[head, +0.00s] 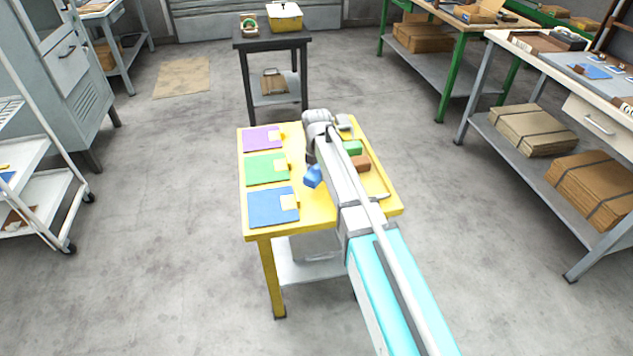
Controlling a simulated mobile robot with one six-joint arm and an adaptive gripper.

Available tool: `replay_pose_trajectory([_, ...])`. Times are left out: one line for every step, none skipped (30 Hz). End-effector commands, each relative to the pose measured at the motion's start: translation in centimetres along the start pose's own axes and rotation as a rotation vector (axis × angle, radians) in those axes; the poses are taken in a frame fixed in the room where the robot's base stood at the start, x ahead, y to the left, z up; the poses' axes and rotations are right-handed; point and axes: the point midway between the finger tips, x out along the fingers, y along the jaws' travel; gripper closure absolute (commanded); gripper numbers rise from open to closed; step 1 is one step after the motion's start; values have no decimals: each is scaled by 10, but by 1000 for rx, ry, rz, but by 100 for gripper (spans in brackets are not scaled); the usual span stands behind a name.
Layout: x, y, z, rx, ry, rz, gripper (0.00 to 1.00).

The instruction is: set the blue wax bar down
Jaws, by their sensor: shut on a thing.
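The blue wax bar (313,177) is held tilted above the yellow table, right of the coloured mats. My gripper (312,166) is shut on it; the fingertips are mostly hidden by my arm and the bar. A blue mat (266,208) lies at the table's near left, with a green mat (262,170) behind it and a purple mat (259,140) farthest back.
On the yellow table (328,224), a green block (352,148) and a brown block (361,163) sit right of my arm. A dark stand (272,42) with a yellow box (285,16) is behind. Workbenches stand at right, a white cart (40,195) at left. The floor around the table is clear.

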Motion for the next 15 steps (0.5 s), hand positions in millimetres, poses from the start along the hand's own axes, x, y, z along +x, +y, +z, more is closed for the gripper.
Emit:
replay_pose_trajectory([0,0,0,0,0,0,94])
replay_pose_trajectory([0,0,0,0,0,0,94])
replay_pose_trajectory([0,0,0,0,0,0,94])
replay_pose_trajectory([0,0,0,0,0,0,94])
replay_pose_trajectory([0,0,0,0,0,0,94])
replay_pose_trajectory([0,0,0,1,0,0,94])
replay_pose_trajectory([0,0,0,1,0,0,94])
replay_pose_trajectory([1,0,1,1,0,0,94])
replay_pose_trajectory([2,1,1,1,0,0,94])
replay_pose_trajectory([3,1,2,1,0,0,94])
replay_pose_trajectory([5,2,3,1,0,0,94])
replay_pose_trajectory([7,3,4,1,0,0,94])
replay_pose_trajectory([9,4,5,1,0,0,94])
replay_pose_trajectory([12,6,6,1,0,0,94])
replay_pose_trajectory([15,7,8,1,0,0,94])
